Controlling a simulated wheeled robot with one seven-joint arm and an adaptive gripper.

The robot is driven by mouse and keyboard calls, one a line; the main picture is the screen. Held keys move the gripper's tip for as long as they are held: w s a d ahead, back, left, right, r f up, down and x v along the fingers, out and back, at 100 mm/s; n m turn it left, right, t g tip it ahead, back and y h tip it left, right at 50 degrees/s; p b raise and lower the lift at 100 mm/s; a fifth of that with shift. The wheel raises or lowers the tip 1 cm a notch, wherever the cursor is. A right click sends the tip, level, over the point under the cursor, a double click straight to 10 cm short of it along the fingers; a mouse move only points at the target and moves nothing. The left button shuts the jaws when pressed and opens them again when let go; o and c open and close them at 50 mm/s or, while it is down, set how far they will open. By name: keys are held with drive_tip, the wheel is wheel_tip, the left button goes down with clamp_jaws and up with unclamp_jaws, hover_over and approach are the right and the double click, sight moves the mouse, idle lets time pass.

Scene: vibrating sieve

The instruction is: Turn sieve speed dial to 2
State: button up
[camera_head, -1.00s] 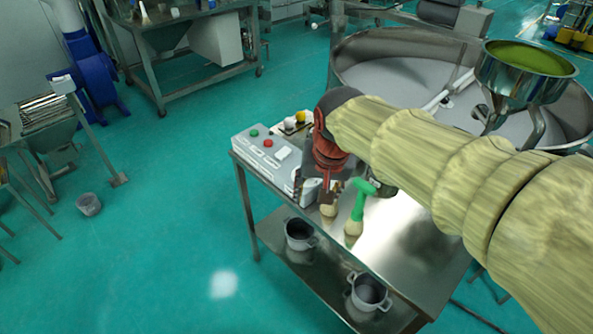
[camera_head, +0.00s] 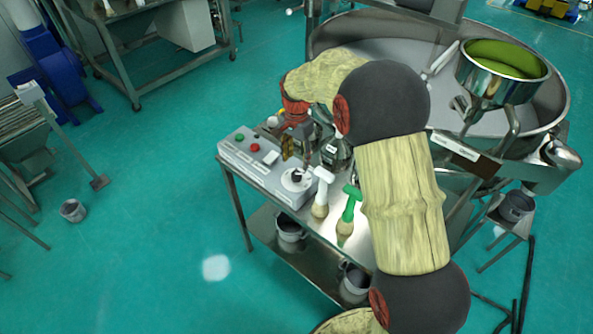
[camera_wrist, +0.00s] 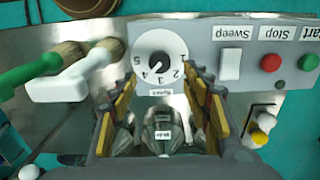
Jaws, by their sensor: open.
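The grey control box (camera_head: 262,168) stands on the steel table. Its speed dial (camera_head: 297,179) is a white disc with a black knob at the box's right end. In the wrist view the dial (camera_wrist: 150,68) shows upside-down numbers 1 to 5; the knob's exact pointing is too small to tell. My gripper (camera_wrist: 160,82) is open and empty, its yellow-and-dark fingers either side of the picture below the dial, apart from the knob. In the head view my gripper (camera_head: 299,143) hangs over the table behind the box.
A white-handled brush (camera_head: 322,188) and a green-handled brush (camera_head: 349,210) stand beside the dial. Green and red buttons (camera_wrist: 271,63) and a white Sweep switch (camera_wrist: 230,64) share the panel. Bottles (camera_wrist: 160,130) stand under my gripper. The big sieve (camera_head: 350,35) is behind.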

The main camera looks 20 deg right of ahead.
sight(297, 174)
wheel_tip(297, 174, down, 8)
drive_tip(key=shift+r, duration=0.25)
drive_tip(key=shift+c, duration=0.2)
drive_tip(key=c, duration=1.1)
